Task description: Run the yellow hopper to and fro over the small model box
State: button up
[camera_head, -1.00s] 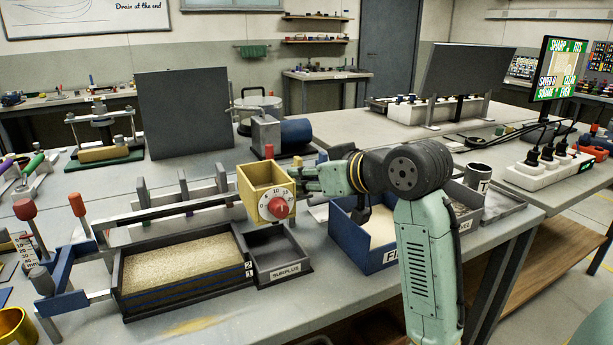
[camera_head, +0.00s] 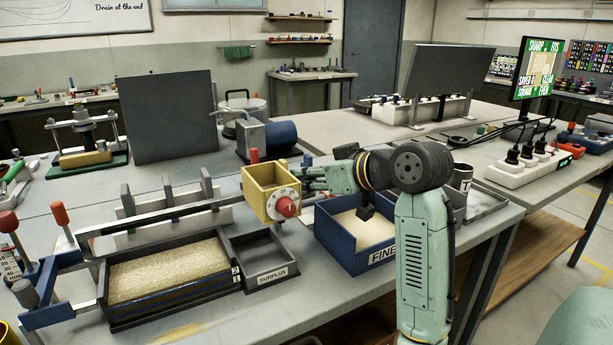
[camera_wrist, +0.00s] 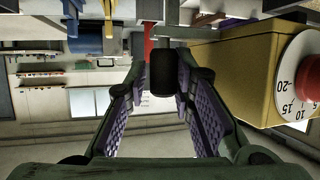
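The yellow hopper (camera_head: 272,192), a box with a white dial and red knob, sits at the right end of a long rail (camera_head: 165,214). It stands above and behind the surplus tray, right of the small model box (camera_head: 175,307), which holds pale sand. My gripper (camera_head: 308,181) is at the hopper's right side. In the wrist view, the fingertips (camera_wrist: 163,78) close on a short black grip (camera_wrist: 163,72) beside the hopper (camera_wrist: 235,70). The hopper's far side and inside bottom are hidden.
The surplus tray (camera_head: 268,273) adjoins the model box. A blue bin of fine sand (camera_head: 345,245) stands close below my arm. Upright posts with red knobs (camera_head: 60,213) stand at the left end. A dark panel (camera_head: 170,115) stands behind.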

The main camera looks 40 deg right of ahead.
jog(key=o, duration=0.4)
jog(key=shift+s+d, duration=0.1)
jog(key=shift+s, duration=0.1)
jog(key=v, duration=1.1)
jog(key=shift+s+r, duration=0.25)
jog(key=shift+s, duration=0.1)
jog(key=shift+d, duration=0.1)
